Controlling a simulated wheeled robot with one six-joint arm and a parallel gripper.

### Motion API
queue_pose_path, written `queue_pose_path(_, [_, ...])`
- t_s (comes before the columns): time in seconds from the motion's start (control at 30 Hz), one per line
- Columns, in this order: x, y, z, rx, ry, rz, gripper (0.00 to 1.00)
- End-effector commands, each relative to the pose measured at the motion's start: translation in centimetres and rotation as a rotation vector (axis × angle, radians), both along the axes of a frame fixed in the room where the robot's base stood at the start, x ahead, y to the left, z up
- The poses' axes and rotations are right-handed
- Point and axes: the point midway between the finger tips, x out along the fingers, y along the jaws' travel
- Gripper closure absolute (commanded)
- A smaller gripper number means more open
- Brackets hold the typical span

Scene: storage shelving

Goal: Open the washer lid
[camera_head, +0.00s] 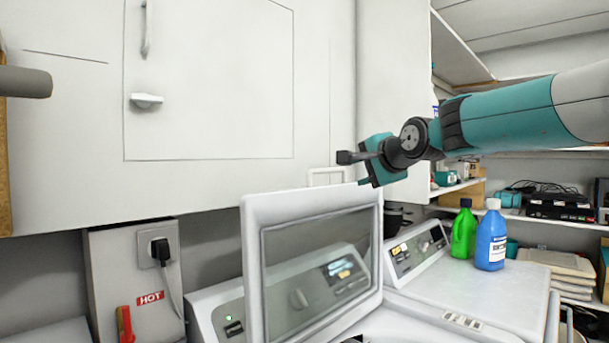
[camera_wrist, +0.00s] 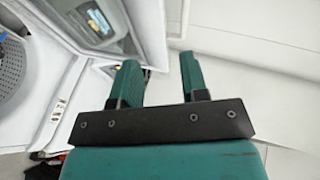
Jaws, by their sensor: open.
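The washer lid (camera_head: 381,225), a white frame around a dark see-through window, stands raised and nearly upright at the centre of the head view. It also shows in the wrist view (camera_wrist: 148,35) at the upper left. The washer (camera_head: 440,331) shows only in part below it. In the wrist view the drum (camera_wrist: 10,68), with its perforated wall, is exposed at the left edge. My gripper (camera_head: 364,171) is near the lid's upper right corner in the head view. In the wrist view its two teal fingers (camera_wrist: 157,75) are apart with nothing between them. Contact with the lid is unclear.
White cabinets (camera_head: 210,90) hang behind the lid. A second white machine (camera_head: 475,285) stands at the right with a green bottle (camera_head: 464,232) and a blue bottle (camera_head: 491,240) on top. Stocked shelves (camera_head: 545,221) are farther right. A plug and cable (camera_head: 161,252) are at left.

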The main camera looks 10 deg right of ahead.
Motion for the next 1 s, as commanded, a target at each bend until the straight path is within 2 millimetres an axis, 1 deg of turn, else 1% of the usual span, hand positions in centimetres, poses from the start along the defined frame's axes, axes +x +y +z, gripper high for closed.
queue_pose_path(0.03, [1.1, -0.9, 1.0, 0.049, -0.029, -0.036, 0.59])
queue_pose_path(0.1, [2.0, -1.6, 1.9, 0.100, -0.053, -0.066, 0.59])
queue_pose_path(0.17, [2.5, -1.8, 2.4, 0.121, -0.066, -0.077, 0.59])
queue_pose_path(0.23, [3.1, -1.8, 2.5, 0.128, -0.067, -0.080, 0.59])
queue_pose_path(0.37, [5.0, -1.3, 2.2, 0.127, -0.064, -0.077, 0.59])
queue_pose_path(0.6, [10.0, 0.0, 1.1, 0.125, -0.063, -0.076, 0.59])
queue_pose_path(0.8, [13.9, 0.8, 0.2, 0.124, -0.065, -0.077, 0.59])
queue_pose_path(1.0, [16.9, 1.5, -0.6, 0.124, -0.065, -0.077, 0.59])
